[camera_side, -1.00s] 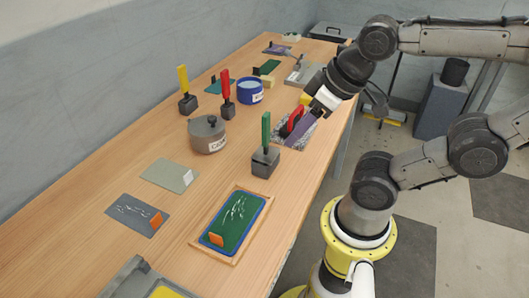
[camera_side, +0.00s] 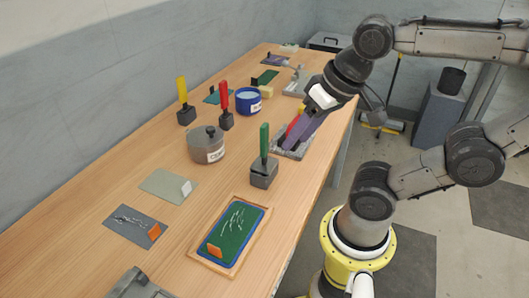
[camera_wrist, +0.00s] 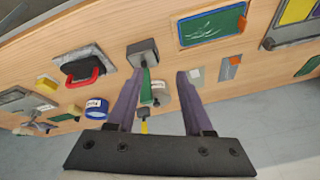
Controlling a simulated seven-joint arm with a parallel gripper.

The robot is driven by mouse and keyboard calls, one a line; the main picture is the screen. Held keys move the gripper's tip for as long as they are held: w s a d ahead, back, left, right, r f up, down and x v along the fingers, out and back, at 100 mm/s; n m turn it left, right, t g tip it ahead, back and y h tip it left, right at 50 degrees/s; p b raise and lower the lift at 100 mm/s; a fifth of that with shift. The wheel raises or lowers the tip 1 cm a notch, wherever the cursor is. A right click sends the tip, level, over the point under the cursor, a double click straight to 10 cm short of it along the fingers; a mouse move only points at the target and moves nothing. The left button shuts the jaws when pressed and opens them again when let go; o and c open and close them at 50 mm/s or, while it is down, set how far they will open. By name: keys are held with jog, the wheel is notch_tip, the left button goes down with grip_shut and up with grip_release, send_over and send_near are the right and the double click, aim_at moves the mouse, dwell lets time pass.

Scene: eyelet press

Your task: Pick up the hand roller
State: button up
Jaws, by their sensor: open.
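What looks like the hand roller (camera_wrist: 88,74), a dark body with a red loop handle, lies on a grey plate (camera_wrist: 104,56) at the left of the wrist view. In the side view its red handle (camera_side: 291,126) shows partly behind my purple fingers. My gripper (camera_wrist: 163,72) is open and empty, its fingers pointing down toward the table. In the wrist view the roller is left of both fingers, not between them. In the side view my gripper (camera_side: 288,148) is over or in front of the plate; the exact height is unclear.
A green-handled block (camera_side: 264,172) stands close by, its handle showing between my fingers in the wrist view. A grey lidded pot (camera_side: 206,147), blue tub (camera_side: 248,101), red-handled block (camera_side: 226,120) and yellow-handled block (camera_side: 186,114) stand behind. A framed green board (camera_side: 236,228) lies nearer.

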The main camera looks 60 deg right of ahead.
jog(key=w+d+r+m+g, duration=0.15)
jog(key=w+r+m, duration=0.25)
jog(key=m, duration=0.4)
jog(key=m+g, duration=0.3)
jog(key=m, duration=0.3)
send_over(264, 149)
jog(key=w, duration=0.1)
jog(key=shift+g, duration=0.25)
jog(key=shift+s+d+f, duration=0.1)
jog(key=shift+d+f, duration=0.1)
jog(key=shift+f, duration=2.25)
jog(key=shift+s+d+f, duration=0.1)
jog(key=shift+d+f, duration=0.1)
jog(key=shift+f, duration=2.3)
jog(key=shift+s+d+f, duration=0.1)
jog(key=shift+d+f, duration=0.1)
jog(key=shift+f, duration=2.25)
jog(key=shift+c, duration=0.2)
grip_shut()
